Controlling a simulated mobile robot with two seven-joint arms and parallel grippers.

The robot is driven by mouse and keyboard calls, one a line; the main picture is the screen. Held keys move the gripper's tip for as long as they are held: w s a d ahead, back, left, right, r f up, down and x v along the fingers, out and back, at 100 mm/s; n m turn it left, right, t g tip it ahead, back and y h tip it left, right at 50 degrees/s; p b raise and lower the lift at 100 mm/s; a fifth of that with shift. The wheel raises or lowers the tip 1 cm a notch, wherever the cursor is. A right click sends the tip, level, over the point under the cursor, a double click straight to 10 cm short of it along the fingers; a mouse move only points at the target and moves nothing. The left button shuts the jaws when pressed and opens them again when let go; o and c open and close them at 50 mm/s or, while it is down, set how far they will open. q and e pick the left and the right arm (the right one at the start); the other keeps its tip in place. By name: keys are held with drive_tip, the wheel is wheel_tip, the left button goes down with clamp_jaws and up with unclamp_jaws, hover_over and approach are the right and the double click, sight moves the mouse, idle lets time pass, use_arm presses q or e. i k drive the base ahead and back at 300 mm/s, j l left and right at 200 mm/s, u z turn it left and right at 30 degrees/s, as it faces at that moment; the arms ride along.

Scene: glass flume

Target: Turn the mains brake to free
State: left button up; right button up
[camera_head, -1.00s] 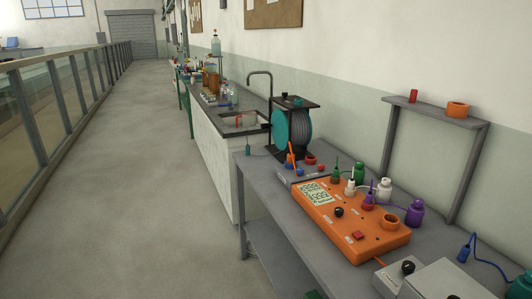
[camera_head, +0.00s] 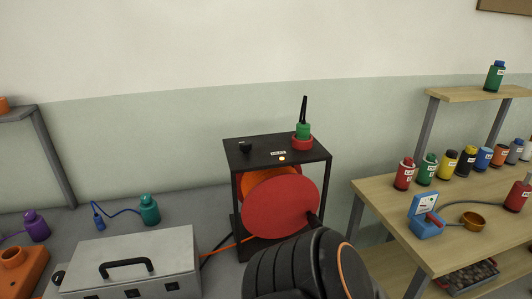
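A black frame (camera_head: 285,150) stands on the grey bench and holds a reel with a red disc (camera_head: 282,207) and an orange part (camera_head: 268,183) behind it. I cannot tell for sure which part is the mains brake; the knob's setting is not readable. A black ribbed part of my arm covers the reel's lower right. Neither gripper's fingers show.
A green piece with a black spike (camera_head: 303,130) sits in a red ring on the frame's top right. A grey case (camera_head: 130,265) and a teal bottle (camera_head: 149,210) are to the left. A wooden table (camera_head: 400,220) with several small bottles stands to the right.

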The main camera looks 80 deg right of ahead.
sight(245, 145)
drive_tip(key=z, duration=2.55)
